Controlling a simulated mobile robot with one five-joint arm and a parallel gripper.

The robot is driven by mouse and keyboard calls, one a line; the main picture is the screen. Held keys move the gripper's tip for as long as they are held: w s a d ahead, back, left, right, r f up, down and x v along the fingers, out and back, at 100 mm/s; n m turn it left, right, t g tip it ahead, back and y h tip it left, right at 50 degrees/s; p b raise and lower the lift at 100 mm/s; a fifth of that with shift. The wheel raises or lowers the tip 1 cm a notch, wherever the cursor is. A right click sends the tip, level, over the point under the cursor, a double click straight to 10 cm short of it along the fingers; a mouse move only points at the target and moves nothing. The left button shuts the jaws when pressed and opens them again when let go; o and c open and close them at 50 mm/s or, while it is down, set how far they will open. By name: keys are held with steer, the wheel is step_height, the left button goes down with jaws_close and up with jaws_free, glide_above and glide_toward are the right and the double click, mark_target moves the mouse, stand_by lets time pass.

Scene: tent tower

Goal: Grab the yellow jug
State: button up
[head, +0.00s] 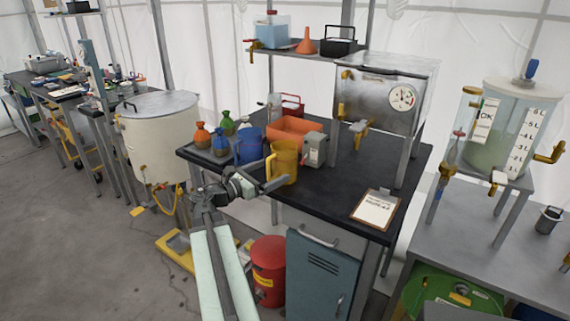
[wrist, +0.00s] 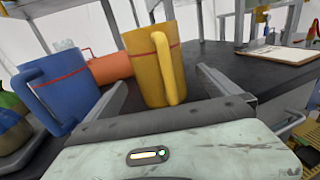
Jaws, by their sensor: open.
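The yellow jug (head: 284,163) stands upright on the dark workbench, near its front edge, with its handle on the left in the head view. In the wrist view the yellow jug (wrist: 157,67) is straight ahead, its handle facing me. My gripper (head: 266,182) is open at the front of the jug. In the wrist view the two fingers of my gripper (wrist: 162,88) are spread wide, one on each side of the jug's lower part. I cannot tell whether either finger touches it. The jug's base is partly hidden behind my gripper.
A blue jug (head: 249,147) stands close to the left of the yellow one. An orange container (head: 296,128) is behind, and a grey box (head: 313,149) is to the right. A clipboard (head: 376,209) lies at right; the bench between is clear.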

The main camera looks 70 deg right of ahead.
mark_target(274, 169)
steer(key=x, duration=0.5)
steer(key=c, duration=1.4)
steer(key=shift+r, duration=0.1)
